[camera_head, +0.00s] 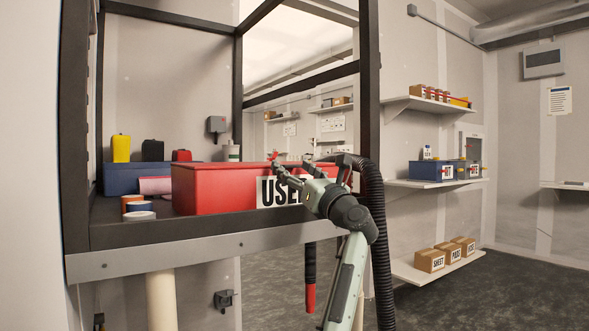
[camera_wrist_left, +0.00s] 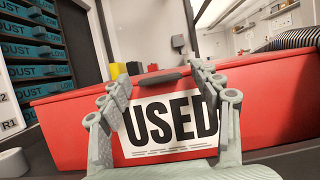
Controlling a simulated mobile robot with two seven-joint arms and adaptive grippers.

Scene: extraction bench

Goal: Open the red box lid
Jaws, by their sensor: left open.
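The red box (camera_head: 215,195) stands on the bench and carries a white USED label (camera_head: 266,192) on its front. In the left wrist view the red box (camera_wrist_left: 75,130) fills the middle, with its lid (camera_wrist_left: 62,93) down on top. A dark grey handle (camera_wrist_left: 163,80) shows at the lid's front edge. My left gripper (camera_head: 292,170) is in front of the box at its top front edge. In the left wrist view my left gripper (camera_wrist_left: 160,76) is open, its fingers on either side of the handle. Whether they touch it I cannot tell. My right gripper is not in view.
A blue box (camera_head: 122,178) and yellow, black and red containers stand behind the red box. Tape rolls (camera_head: 138,211) sit at its left. Dark frame posts (camera_head: 370,90) and a black hose (camera_head: 377,220) stand close on the right. Wall shelves (camera_head: 437,184) are farther right.

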